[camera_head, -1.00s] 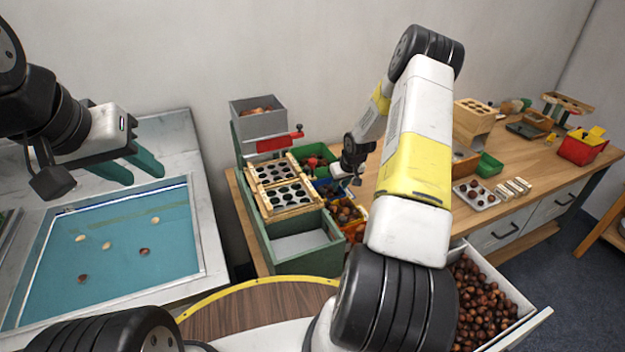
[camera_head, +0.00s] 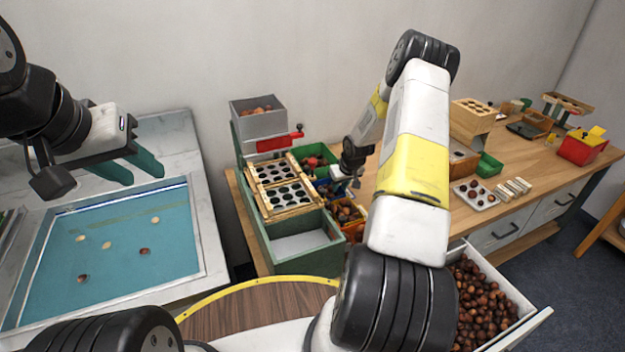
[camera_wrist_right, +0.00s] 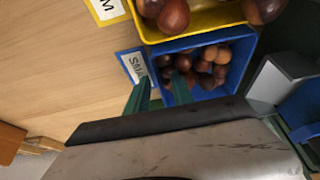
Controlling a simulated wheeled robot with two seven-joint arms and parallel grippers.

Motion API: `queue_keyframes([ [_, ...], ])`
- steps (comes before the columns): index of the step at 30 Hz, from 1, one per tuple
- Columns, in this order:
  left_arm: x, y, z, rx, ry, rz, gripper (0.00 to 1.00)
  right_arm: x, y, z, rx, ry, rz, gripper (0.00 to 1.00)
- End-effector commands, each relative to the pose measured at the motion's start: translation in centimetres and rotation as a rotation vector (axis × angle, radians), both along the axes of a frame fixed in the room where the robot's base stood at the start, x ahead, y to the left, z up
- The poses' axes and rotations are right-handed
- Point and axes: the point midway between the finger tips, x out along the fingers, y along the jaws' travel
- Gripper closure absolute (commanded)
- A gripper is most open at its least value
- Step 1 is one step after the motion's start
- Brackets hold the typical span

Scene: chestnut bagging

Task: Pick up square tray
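A light grey square tray (camera_head: 484,203) with several chestnuts in it lies on the wooden bench, right of my right arm in the head view. My right gripper (camera_wrist_right: 160,92) is open, its two green fingers apart above the edge of a small blue bin (camera_wrist_right: 225,40) of chestnuts in the wrist view. Its fingertips are hard to make out in the head view, and the tray does not show in the wrist view. My left gripper (camera_head: 130,168) is open and empty above the blue-green sorting surface (camera_head: 150,260), far from the tray.
A yellow bin (camera_wrist_right: 195,20) of larger chestnuts adjoins the blue bin. A green stand (camera_head: 300,250) with hole plates stands at centre, a grey box (camera_head: 260,122) on top. An open drawer (camera_head: 530,318) full of chestnuts is at front right. Pale blocks (camera_head: 513,188) lie beside the tray.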

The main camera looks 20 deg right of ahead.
Motion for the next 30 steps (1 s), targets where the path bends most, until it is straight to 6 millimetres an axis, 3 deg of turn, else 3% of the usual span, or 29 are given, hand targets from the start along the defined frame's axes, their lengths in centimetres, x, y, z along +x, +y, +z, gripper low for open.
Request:
queue_keyframes([
  [3, 0.00, 0.00, 0.00, 0.000, 0.000, 0.000, 0.64, 0.01, 0.00, 0.00, 0.000, 0.000, 0.000, 0.74],
  [7, 0.00, 0.00, 0.00, 0.000, 0.000, 0.000, 0.64, 0.01, 0.00, 0.01, 0.000, 0.000, 0.000, 0.99],
  [30, 0.00, 0.00, 0.00, 0.000, 0.000, 0.000, 0.64, 0.01, -0.01, 0.03, 0.000, 0.000, 0.000, 1.00],
])
